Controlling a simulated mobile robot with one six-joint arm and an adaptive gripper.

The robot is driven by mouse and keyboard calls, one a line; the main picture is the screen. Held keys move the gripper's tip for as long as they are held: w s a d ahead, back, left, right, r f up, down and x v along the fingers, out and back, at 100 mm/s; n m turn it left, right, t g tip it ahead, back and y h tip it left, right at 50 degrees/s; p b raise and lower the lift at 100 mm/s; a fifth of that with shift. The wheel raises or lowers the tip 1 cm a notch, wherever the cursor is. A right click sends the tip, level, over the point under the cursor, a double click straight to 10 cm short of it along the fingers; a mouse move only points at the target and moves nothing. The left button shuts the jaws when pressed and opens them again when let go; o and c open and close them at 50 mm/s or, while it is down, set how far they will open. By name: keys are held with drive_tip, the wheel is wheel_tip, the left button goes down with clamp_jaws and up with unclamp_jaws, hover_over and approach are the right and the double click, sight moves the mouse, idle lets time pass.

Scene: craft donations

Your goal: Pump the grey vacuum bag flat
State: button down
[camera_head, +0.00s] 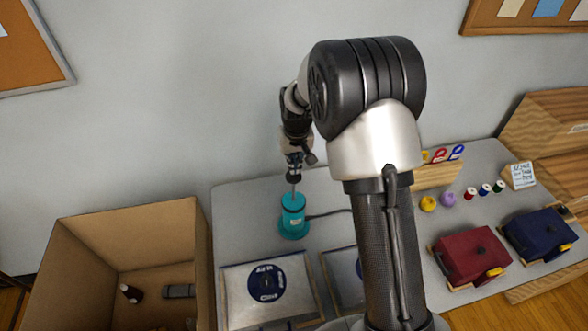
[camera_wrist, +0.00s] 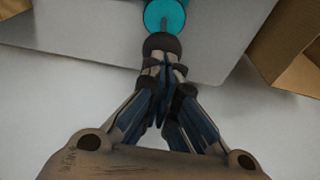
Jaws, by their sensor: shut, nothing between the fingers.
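The teal pump (camera_head: 293,218) stands upright on the grey table, with a thin rod rising from its top. Its dark round knob (camera_wrist: 161,44) and part of its teal body (camera_wrist: 166,14) show in the wrist view. My gripper (camera_head: 294,168) is above the pump, pointing down. Its fingers (camera_wrist: 166,64) are shut with nothing between them, right at the knob; I cannot tell whether they touch it. A pale grey, flat-looking panel or bag (camera_head: 236,288) with a blue round label lies in front of the pump. A similar grey one (camera_head: 343,272) is partly hidden by my arm.
A dark hose (camera_head: 328,213) runs right from the pump. A red bag (camera_head: 470,252) and a navy bag (camera_head: 540,232) lie at the right. Behind them are thread spools (camera_head: 484,190) and a small sign (camera_head: 522,175). An open cardboard box (camera_head: 70,250) stands left of the table (camera_head: 235,215).

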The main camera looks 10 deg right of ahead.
drive_tip(key=shift+f, duration=0.15)
drive_tip(key=shift+s+f+b+x, duration=0.1)
drive_tip(key=shift+s+b+x, duration=0.3)
drive_tip(key=shift+b+x, duration=1.15)
drive_tip(key=shift+s+f+b+x, duration=0.1)
drive_tip(key=shift+s+b+x, duration=0.3)
drive_tip(key=shift+b+x, duration=1.15)
drive_tip(key=shift+s+f+b+x, duration=0.1)
drive_tip(key=shift+s+b+x, duration=0.5)
drive_tip(key=shift+x, duration=1.7)
drive_tip(key=shift+w+r+p, duration=0.15)
drive_tip(key=shift+r+p, duration=1.6)
drive_tip(key=shift+r, duration=1.1)
drive_tip(key=shift+w+r+p, duration=0.15)
drive_tip(key=shift+r+p, duration=1.55)
drive_tip(key=shift+r, duration=1.2)
drive_tip(key=shift+w+p+v, duration=0.2)
drive_tip(key=shift+p+v, duration=0.45)
drive_tip(key=shift+v, duration=0.2)
drive_tip(key=shift+w+p+v, duration=0.15)
drive_tip(key=shift+p+v, duration=0.45)
drive_tip(key=shift+v, duration=0.3)
drive_tip(key=shift+w+p+v, duration=0.25)
drive_tip(key=shift+p+v, duration=0.45)
drive_tip(key=shift+v, duration=0.55)
